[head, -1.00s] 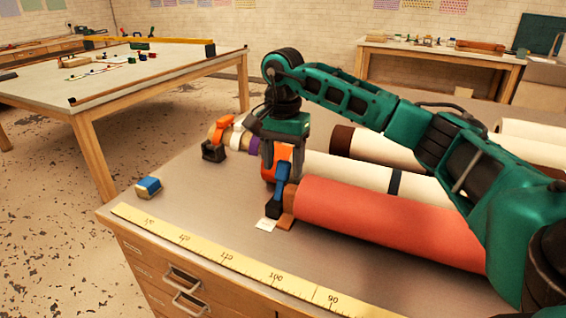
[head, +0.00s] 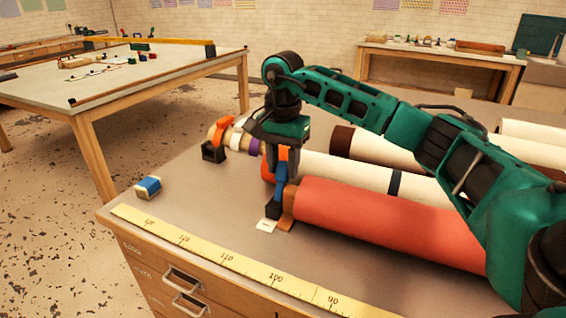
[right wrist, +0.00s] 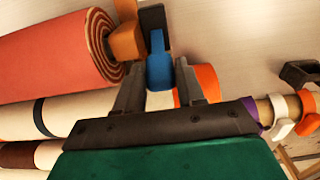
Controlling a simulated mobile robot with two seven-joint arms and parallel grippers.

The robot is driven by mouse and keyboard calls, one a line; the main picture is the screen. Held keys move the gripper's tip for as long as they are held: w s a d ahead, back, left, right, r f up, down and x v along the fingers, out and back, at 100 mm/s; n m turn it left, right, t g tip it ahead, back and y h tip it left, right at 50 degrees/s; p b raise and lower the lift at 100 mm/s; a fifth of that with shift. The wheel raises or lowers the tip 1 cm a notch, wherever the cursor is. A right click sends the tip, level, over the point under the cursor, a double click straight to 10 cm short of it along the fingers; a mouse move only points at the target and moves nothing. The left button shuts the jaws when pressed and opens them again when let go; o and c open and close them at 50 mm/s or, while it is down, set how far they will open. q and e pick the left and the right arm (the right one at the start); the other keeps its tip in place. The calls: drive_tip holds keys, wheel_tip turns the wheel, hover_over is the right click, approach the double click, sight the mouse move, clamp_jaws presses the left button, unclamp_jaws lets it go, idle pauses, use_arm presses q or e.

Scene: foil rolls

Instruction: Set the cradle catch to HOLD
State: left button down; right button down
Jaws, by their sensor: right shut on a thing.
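A small catch stands at the near end of a red roll (head: 380,222), beside an orange-brown cradle block (head: 287,219). Its blue lever (head: 281,182) rises from a dark base (head: 273,211). My right gripper (head: 281,168) comes down from above and is shut on the blue lever. In the right wrist view the blue lever (right wrist: 159,70) sits between the fingertips, next to the cradle block (right wrist: 126,42). A white label (head: 266,225) lies in front of the base; its print is too small to read. My left gripper is not in view.
A cream roll (head: 340,172) with a dark band lies behind the red roll. A blue and cream block (head: 148,187) lies at left. A yellow ruler (head: 228,258) runs along the front edge.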

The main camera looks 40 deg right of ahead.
sight(280, 184)
drive_tip(key=shift+s+a+r+t+h, duration=0.15)
drive_tip(key=shift+s+a+t+h, duration=0.15)
drive_tip(key=shift+h, duration=0.2)
drive_tip(key=shift+s+a+r+t+h, duration=0.1)
drive_tip(key=shift+a+t+h, duration=0.1)
drive_tip(key=shift+a+h, duration=0.25)
drive_tip(key=a+t+h, duration=0.1)
drive_tip(key=s+a+h+b, duration=0.1)
drive_tip(key=h, duration=0.1)
drive_tip(key=shift+a+t, duration=0.1)
drive_tip(key=shift+t, duration=0.3)
drive_tip(key=c, duration=0.8)
unclamp_jaws()
drive_tip(key=shift+o, duration=0.2)
